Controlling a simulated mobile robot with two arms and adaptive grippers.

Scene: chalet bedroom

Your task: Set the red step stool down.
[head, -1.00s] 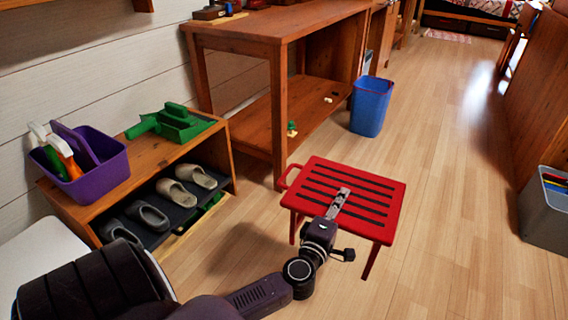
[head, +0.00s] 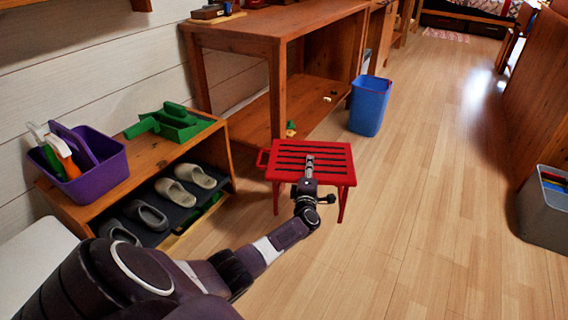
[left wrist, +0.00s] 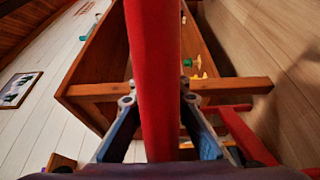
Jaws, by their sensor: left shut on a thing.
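The red step stool (head: 334,173) stands out in front of me in the head view, its slatted seat roughly level and a loop handle at its left end. My left gripper (head: 309,165) reaches to its near side and is shut on it. In the left wrist view, the two fingers of my left gripper (left wrist: 157,105) sit on either side of a red bar of the stool (left wrist: 155,60). Two stool legs show below the seat; I cannot tell whether their feet touch the floor. My right gripper is not in view.
A wooden workbench (head: 240,28) stands just behind the stool, with a blue bin (head: 370,105) at its right. A low shoe bench (head: 205,140) holding a purple caddy (head: 95,175) is at left. A grey crate (head: 545,215) is at right. The floor between is clear.

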